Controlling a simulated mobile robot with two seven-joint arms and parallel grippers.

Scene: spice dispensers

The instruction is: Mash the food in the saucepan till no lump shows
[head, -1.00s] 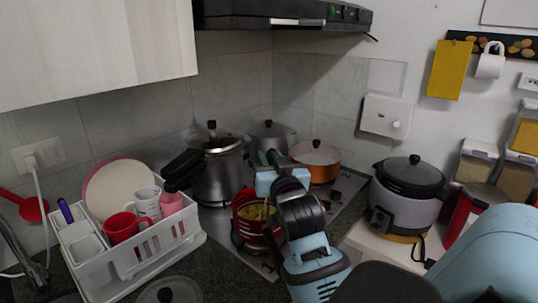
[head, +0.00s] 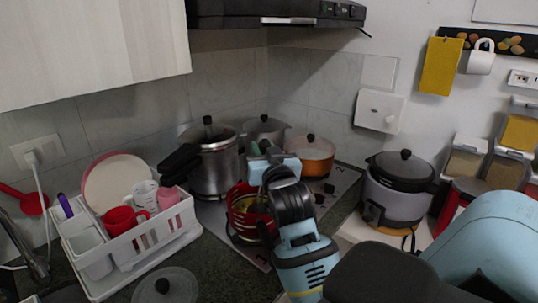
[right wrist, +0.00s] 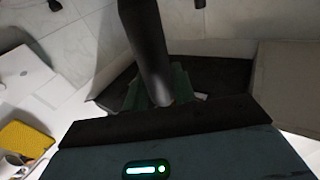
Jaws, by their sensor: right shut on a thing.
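The red saucepan (head: 240,232) stands on the hob in the head view. Some yellow food (head: 243,205) shows inside it, partly hidden by my right arm, and I cannot tell how lumpy it is. My right gripper (head: 265,152) is above and just behind the pan. In the right wrist view its green fingers (right wrist: 155,92) are shut around the dark, round handle of the masher (right wrist: 148,48). The masher's lower end is hidden in both views. My left gripper is not in view.
A steel pressure cooker (head: 217,168), a grey pot (head: 264,130) and an orange pan (head: 313,155) stand close behind. A white dish rack (head: 130,257) is at left and a rice cooker (head: 397,193) at right. A glass lid (head: 165,287) lies in front.

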